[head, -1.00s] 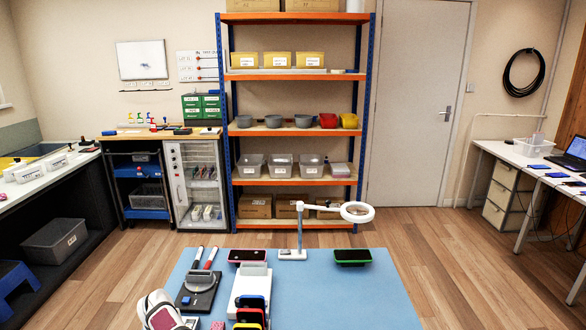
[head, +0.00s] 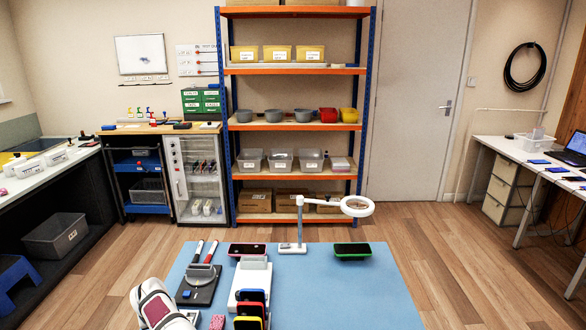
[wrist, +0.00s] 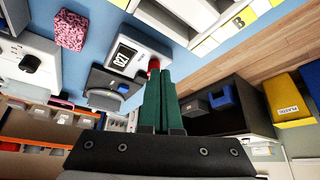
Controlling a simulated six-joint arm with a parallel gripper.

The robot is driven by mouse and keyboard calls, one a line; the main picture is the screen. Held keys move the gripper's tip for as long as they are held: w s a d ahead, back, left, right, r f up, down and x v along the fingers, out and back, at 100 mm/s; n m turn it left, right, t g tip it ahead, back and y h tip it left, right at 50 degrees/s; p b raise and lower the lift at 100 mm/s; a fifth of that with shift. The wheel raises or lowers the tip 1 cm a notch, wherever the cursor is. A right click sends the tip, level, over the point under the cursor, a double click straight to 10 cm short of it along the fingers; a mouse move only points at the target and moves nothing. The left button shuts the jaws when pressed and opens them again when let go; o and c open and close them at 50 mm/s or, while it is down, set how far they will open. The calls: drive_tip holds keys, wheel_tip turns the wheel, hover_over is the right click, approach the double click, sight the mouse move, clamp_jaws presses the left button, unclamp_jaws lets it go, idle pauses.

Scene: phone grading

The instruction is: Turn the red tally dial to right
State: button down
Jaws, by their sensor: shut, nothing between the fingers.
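In the wrist view the tally unit (wrist: 128,58) is a white box with a display that appears to read 027. The red dial (wrist: 154,65) sits at its right end, partly hidden behind my fingertips. My gripper (wrist: 161,72) has green fingers, shut together and empty. Its tips overlap the dial in the picture; I cannot tell whether they touch it. The dial's pointing direction cannot be made out. In the head view my arm reaches in at the lower left, and the dial does not show.
Beside the unit is a dark stand (wrist: 100,82) with a blue button. A pink speckled sponge (wrist: 72,30) and a white box with a black knob (wrist: 38,82) lie left. In the head view several phones stand in a rack (head: 240,297); the blue mat's right side (head: 370,295) is clear.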

wheel_tip(320, 180, up, 4)
drive_tip(key=shift+f, duration=0.1)
drive_tip(key=f, duration=0.2)
drive_tip(key=d+f, duration=0.1)
drive_tip(key=f, duration=0.1)
drive_tip(key=w+f, duration=0.1)
drive_tip(key=f, duration=0.1)
drive_tip(key=shift+w+d, duration=0.1)
drive_tip(key=shift+d, duration=0.2)
drive_tip(key=shift+w+a, duration=0.15)
drive_tip(key=shift+a, duration=0.1)
idle(0.5)
drive_tip(key=shift+s+a, duration=0.3)
drive_tip(key=shift+a, duration=0.05)
